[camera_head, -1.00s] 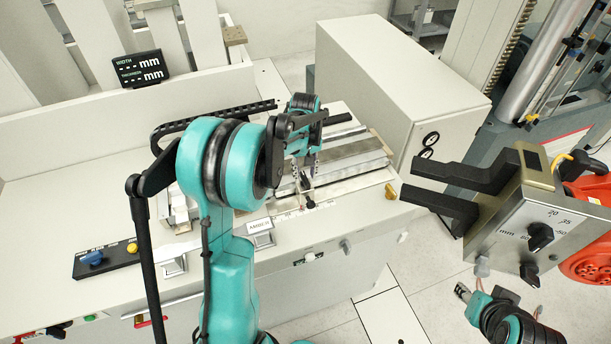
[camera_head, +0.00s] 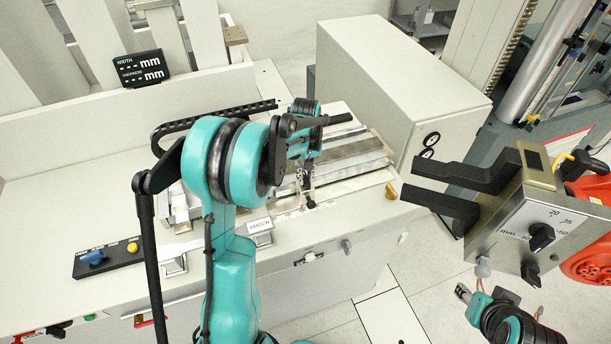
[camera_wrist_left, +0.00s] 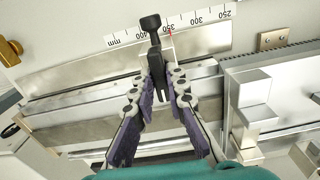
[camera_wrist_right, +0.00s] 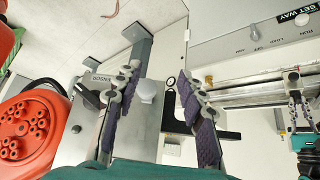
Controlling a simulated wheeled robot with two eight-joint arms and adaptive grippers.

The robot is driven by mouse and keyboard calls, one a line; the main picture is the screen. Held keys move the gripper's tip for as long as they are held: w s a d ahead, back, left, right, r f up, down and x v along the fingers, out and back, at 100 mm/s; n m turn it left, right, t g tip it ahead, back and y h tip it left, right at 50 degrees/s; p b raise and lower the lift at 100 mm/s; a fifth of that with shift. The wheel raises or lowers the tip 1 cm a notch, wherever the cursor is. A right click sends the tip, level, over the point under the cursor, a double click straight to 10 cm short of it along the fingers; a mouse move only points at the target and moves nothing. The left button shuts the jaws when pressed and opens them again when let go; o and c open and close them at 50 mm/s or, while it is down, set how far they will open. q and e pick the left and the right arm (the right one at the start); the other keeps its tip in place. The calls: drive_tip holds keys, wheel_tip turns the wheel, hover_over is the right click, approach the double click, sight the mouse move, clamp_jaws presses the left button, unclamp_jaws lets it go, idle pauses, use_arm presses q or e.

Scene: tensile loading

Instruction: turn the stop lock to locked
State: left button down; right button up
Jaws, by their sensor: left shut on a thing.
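The stop lock (camera_wrist_left: 152,32) is a small black lever with a round knob end, on the stop beside the mm scale. In the left wrist view its knob points toward the scale, close to a red pointer line near 350. My left gripper (camera_wrist_left: 161,84) is shut on the black lever's lower part, with a finger on each side. In the head view the lock (camera_head: 310,204) shows just below the left fingertips, on the front of the metal bed. My right gripper (camera_wrist_right: 156,82) is open and empty, away from the bench; in the head view it is low at the right.
The scale (camera_wrist_left: 205,20) runs along the bed's edge. A grey gauge box with black arms (camera_head: 540,225) stands at right, beside a red machine part (camera_head: 590,255).

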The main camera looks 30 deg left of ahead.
use_arm(q)
drive_tip(key=m+b, duration=0.1)
drive_tip(key=m, duration=0.3)
drive_tip(key=shift+f, duration=0.1)
drive_tip(key=m+b, duration=0.1)
drive_tip(key=m, duration=0.3)
drive_tip(key=shift+m, duration=0.4)
drive_tip(key=m+b, duration=0.1)
drive_tip(key=m, duration=0.3)
drive_tip(key=shift+m, duration=0.3)
drive_tip(key=m, duration=0.4)
drive_tip(key=shift+b, duration=0.35)
drive_tip(key=shift+m, duration=0.3)
drive_tip(key=c, duration=1.5)
unclamp_jaws()
drive_tip(key=shift+c, duration=0.2)
